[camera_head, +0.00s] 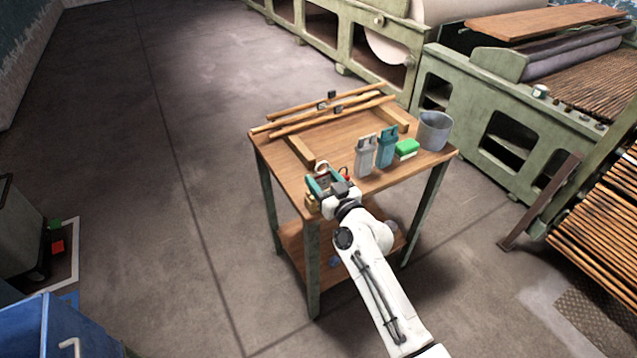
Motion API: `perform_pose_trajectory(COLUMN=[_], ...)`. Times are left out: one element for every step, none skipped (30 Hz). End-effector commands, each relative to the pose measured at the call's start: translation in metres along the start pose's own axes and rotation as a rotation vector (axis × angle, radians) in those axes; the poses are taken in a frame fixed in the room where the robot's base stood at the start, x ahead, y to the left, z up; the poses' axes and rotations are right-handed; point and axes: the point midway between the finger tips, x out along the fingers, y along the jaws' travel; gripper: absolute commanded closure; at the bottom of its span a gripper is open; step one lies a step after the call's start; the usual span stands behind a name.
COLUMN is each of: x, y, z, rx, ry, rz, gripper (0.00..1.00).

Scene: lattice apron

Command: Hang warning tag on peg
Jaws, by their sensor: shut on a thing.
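My gripper (325,182) is at the near left corner of the wooden table (345,144), over its edge. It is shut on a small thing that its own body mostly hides. A pale loop (322,167) and a bit of red show beside the jaws. I cannot tell for sure that this is the warning tag, and no other tag is clear. I cannot pick out the peg for certain. Small dark pieces (333,95) sit on the wooden bars (335,115) at the back of the table, apart from my gripper.
Green machinery (480,145) is behind to the right. A blue bin (40,330) is at lower left.

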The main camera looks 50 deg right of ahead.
Motion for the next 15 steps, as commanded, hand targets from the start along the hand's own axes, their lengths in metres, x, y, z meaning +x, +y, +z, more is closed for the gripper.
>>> perform_pose_trajectory(x=[-0.004,-0.006,-0.009,-0.012,-0.014,-0.017,-0.019,-0.021,-0.024,-0.026,-0.028,-0.031,-0.033,-0.035,-0.038], y=[0.000,0.000,0.000,0.000,0.000,0.000,0.000,0.000,0.000,0.000,0.000,0.000,0.000,0.000,0.000], z=[0.000,0.000,0.001,0.001,0.001,0.001,0.001,0.001,0.001,0.001,0.001,0.001,0.001,0.001,0.001], rx=[0.000,0.000,0.000,0.000,-0.001,-0.001,0.000,0.000,0.000,0.000,0.000,0.000,0.000,0.000,0.000], ry=[0.000,0.000,-0.001,-0.001,0.000,0.000,-0.001,-0.001,-0.001,0.000,0.000,-0.001,-0.001,-0.001,0.000], rz=[0.000,0.000,0.000,0.000,0.000,0.000,0.000,0.000,0.000,0.000,0.000,0.000,0.000,0.000,0.000], gripper=[0.70,0.70,0.70,0.70,0.70,0.70,0.70,0.70,0.70,0.70,0.70,0.70,0.70,0.70,0.70])
